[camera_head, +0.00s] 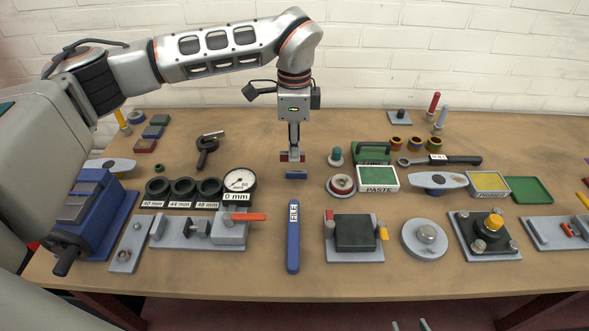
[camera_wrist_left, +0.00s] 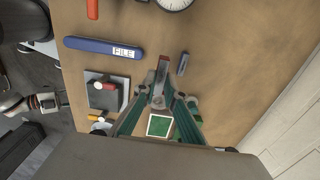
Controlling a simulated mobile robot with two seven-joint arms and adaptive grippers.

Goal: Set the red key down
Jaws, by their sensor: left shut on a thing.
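My left gripper (camera_head: 294,152) points straight down over the middle of the table and is shut on the red key (camera_head: 284,157). Red shows on both sides of the fingertips; the fingers hide the key's middle. In the left wrist view the red key (camera_wrist_left: 163,62) sticks out past the fingertips (camera_wrist_left: 158,97). The key is low over the wood; I cannot tell whether it touches. A small blue block (camera_head: 296,175) lies just in front of it, apart from it in the wrist view. Two tips of my right gripper (camera_head: 409,325) show at the bottom edge, spread apart.
A blue file (camera_head: 293,238) lies in front. A dial gauge (camera_head: 239,185) and dark rings (camera_head: 184,188) stand left. Bare wood surrounds the blue block and lies behind the key.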

